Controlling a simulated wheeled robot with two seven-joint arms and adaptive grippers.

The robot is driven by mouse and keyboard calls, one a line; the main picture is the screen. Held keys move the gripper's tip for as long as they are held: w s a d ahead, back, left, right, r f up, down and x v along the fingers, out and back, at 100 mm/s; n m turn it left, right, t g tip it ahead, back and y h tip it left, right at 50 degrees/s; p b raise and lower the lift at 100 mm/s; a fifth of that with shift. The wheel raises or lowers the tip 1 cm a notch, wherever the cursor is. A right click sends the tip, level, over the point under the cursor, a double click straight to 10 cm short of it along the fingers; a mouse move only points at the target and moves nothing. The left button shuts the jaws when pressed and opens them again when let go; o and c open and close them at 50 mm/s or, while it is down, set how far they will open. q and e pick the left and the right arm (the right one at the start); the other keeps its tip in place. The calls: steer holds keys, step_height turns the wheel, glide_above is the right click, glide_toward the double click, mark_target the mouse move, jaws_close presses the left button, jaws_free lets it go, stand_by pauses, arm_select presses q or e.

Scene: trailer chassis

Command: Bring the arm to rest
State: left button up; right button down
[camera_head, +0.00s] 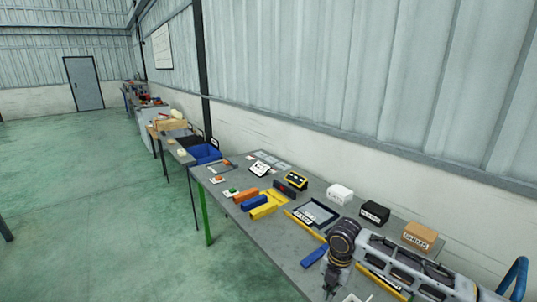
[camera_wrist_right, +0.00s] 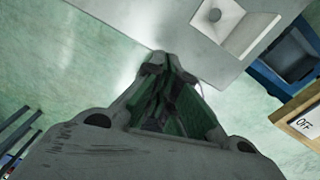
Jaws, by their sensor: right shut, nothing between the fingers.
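My right arm reaches in from the lower right of the head view, over the near end of the grey table (camera_head: 275,236). My right gripper (camera_head: 330,288) hangs down from the dark round wrist joint at the bottom of that view, partly cut off by the frame edge. In the right wrist view my right gripper (camera_wrist_right: 170,82) is shut with nothing between its fingers. Beyond the fingertips that view shows a grey surface edge and green floor. My left gripper is not in view.
A blue block (camera_head: 314,255) lies close to my right wrist. A black tray (camera_head: 316,212), yellow piece (camera_head: 264,211), orange block (camera_head: 245,195), and white (camera_head: 339,194), black (camera_head: 374,213) and brown (camera_head: 419,236) boxes stand on the table. The wall is behind; open floor is left.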

steer(key=s+a+f+m+t+y, duration=0.3)
steer(key=s+a+m, duration=0.8)
steer(key=m, duration=0.2)
steer(key=s+d+f+m+h, duration=0.1)
steer(key=s+d+m+h, duration=0.1)
steer(key=s+d+m, duration=0.4)
steer(key=s+d+f+m+h, duration=0.1)
steer(key=s+d+m, duration=0.3)
steer(key=d+m, duration=0.35)
step_height(320, 180, down, 33)
steer(key=s+d, duration=0.1)
steer(key=s, duration=0.1)
steer(key=s+d+f+g, duration=0.1)
steer(key=s+d+f, duration=0.1)
steer(key=s+f, duration=0.8)
steer(key=s+d+f+g, duration=0.1)
steer(key=s+d+f, duration=0.1)
steer(key=s+f, duration=0.8)
steer(key=shift+s+d+f+n, duration=0.15)
steer(key=shift+s+n, duration=0.2)
steer(key=shift+s, duration=0.75)
